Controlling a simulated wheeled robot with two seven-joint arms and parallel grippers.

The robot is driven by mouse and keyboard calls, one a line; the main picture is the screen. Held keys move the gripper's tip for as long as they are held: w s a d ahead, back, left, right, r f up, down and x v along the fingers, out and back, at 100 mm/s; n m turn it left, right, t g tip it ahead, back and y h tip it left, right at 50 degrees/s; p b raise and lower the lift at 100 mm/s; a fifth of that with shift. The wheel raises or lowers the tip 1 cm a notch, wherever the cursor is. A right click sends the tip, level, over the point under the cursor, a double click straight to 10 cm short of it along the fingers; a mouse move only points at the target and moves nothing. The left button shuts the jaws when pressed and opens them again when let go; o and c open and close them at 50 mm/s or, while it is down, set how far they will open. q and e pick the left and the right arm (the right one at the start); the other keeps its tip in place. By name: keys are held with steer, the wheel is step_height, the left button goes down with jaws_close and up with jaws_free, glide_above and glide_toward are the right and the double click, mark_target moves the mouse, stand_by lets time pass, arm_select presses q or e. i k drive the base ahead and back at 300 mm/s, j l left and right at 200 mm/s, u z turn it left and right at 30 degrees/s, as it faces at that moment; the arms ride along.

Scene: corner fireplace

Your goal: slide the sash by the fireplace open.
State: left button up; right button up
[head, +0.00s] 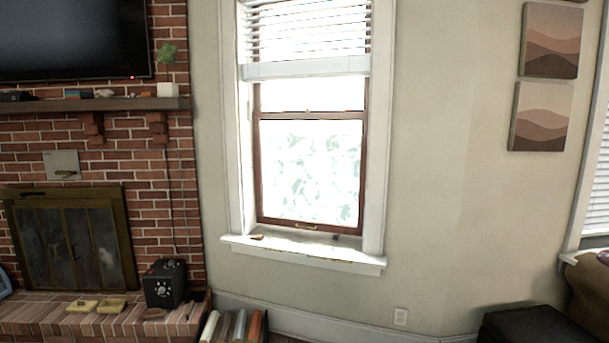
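The sash (311,226) is the lower part of a brown wood-framed window right of the brick fireplace (128,240). Its bottom rail appears down at the sill (310,252), and its pane has a leafy, frosted look. A small brass-coloured pull (305,226) sits mid-way along the bottom rail. A small latch (308,111) shows at the meeting rail above. White blinds (308,30) are partly raised over the upper pane. Neither of my grippers shows in the head view.
Small items lie on the sill. Below left stand a black box-like object (165,283) on the brick hearth (60,318) and a bin of rolled or upright items (232,326). A dark ottoman (535,325) is at lower right. The wall below the window is mostly clear.

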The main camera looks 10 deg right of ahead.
mark_target(329, 227)
steer(key=i+l, duration=0.25)
steer(key=i, duration=0.2)
steer(key=i+l+z, duration=0.1)
steer(key=i+l, duration=0.15)
steer(key=i, duration=0.2)
steer(key=i+l, duration=0.25)
steer(key=i, duration=0.2)
steer(key=i+l, duration=0.25)
steer(key=i, duration=0.15)
steer(key=z, duration=0.05)
